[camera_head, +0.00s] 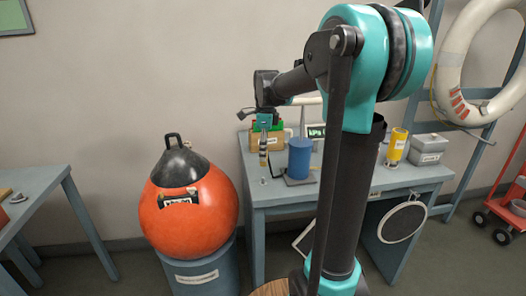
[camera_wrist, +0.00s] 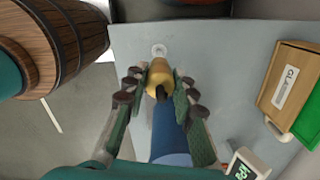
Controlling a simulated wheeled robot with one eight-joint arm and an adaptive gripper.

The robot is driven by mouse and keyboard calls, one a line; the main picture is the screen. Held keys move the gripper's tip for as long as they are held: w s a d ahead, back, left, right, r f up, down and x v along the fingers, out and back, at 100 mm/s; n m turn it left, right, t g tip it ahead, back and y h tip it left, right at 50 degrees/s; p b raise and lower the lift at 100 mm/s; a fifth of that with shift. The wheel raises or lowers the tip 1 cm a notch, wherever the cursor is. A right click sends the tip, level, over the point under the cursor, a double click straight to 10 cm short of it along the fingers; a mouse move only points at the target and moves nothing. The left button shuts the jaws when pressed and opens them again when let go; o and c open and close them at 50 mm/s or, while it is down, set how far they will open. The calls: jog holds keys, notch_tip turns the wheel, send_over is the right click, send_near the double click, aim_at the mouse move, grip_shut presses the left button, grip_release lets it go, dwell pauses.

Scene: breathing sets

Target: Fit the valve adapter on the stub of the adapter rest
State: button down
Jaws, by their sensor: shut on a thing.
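My gripper (camera_head: 264,158) points down over the left part of the blue-grey table. In the wrist view my gripper (camera_wrist: 160,80) is shut on the brass-coloured valve adapter (camera_wrist: 159,72), which has a dark end and sits between both fingers. A small pale round fitting, apparently the adapter rest with its stub (camera_wrist: 159,50), stands on the table just beyond the adapter. It also shows in the head view as a small piece (camera_head: 263,181) below the fingertips. The adapter appears apart from it and above the table. The exact height gap is hard to tell.
A blue cylinder (camera_head: 299,158) stands on a dark plate close right of my gripper. A wooden box with a green top (camera_head: 267,138) is behind. A yellow cylinder (camera_head: 396,147) and a grey box (camera_head: 429,149) stand farther right. An orange buoy (camera_head: 188,215) is left of the table.

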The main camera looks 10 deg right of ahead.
jog(key=shift+f, duration=0.15)
send_over(263, 178)
jog(key=shift+w+f, duration=0.15)
jog(key=shift+f, duration=2.05)
jog(key=shift+f, duration=1.6)
jog(key=c, duration=1.2)
grip_release()
jog(key=shift+o, duration=0.2)
jog(key=r, duration=1.2)
jog(key=shift+d, duration=0.25)
jog(key=shift+f, duration=0.15)
